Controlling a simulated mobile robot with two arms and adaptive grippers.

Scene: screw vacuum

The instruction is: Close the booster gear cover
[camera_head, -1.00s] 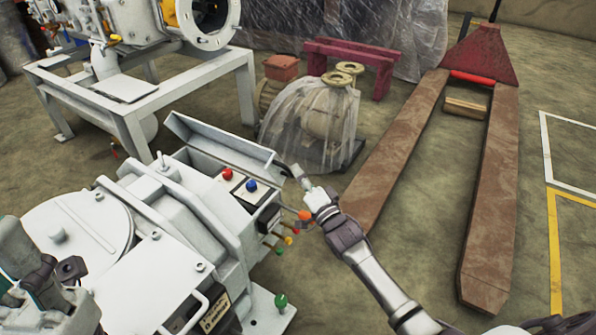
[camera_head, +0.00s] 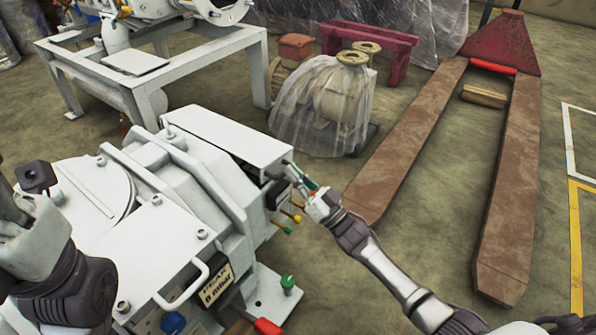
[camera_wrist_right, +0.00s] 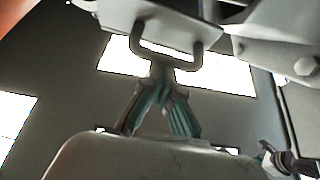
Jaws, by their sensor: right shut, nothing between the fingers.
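The booster gear cover (camera_head: 228,138) is a pale grey lid on the machine in the head view. It lies low over the spot of the red and blue buttons, which it hides. I cannot tell whether it is fully seated. My right gripper (camera_head: 298,178) is shut and empty at the cover's right end. In the right wrist view the teal fingers (camera_wrist_right: 163,80) converge at a U-shaped handle (camera_wrist_right: 196,55) under a pale plate. Whether they touch it is unclear. My left arm shows at the left edge of the head view, its fingers not clearly visible.
The grey machine body (camera_head: 175,215) fills the lower left, with small coloured knobs and a green knob (camera_head: 287,282) at its right side. A plastic-wrapped pump (camera_head: 325,105) stands behind. A rusty pallet jack (camera_head: 508,190) lies right. Floor between them is clear.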

